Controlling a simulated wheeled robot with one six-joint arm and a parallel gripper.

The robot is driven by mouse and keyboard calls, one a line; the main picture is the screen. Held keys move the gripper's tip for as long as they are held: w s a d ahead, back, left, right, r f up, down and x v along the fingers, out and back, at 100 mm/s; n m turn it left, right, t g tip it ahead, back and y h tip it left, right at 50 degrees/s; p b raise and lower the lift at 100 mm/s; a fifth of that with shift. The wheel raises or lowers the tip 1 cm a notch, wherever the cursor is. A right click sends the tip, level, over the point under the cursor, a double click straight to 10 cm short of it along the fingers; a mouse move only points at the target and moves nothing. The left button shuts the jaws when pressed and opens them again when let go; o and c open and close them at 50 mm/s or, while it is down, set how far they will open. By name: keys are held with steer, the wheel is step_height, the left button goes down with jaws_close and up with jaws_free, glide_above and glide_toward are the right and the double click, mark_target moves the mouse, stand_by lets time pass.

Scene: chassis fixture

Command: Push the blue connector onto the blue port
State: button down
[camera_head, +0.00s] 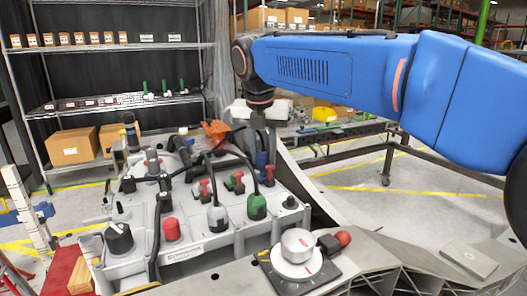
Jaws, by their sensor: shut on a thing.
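My gripper (264,140) hangs pointing down at the end of my blue arm, over the back right part of the light grey chassis fixture (190,238). The gripper is small in the picture and its jaws are hard to make out. It is shut on a small blue piece (262,160), which appears to be the blue connector. I cannot tell whether the blue connector touches the fixture. The blue port cannot be made out and may be hidden beneath or behind it.
A red knob (171,229) and black knob (119,238) stand at front left. A round white dial (298,248) stands in front. Metal shelves (120,100) stand behind.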

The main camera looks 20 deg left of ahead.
steer(key=shift+f, duration=0.45)
steer(key=shift+f, duration=0.5)
stand_by(0.4)
steer(key=c, duration=1.3)
jaws_free()
steer(key=shift+r, duration=0.1)
steer(key=shift+r, duration=2.95)
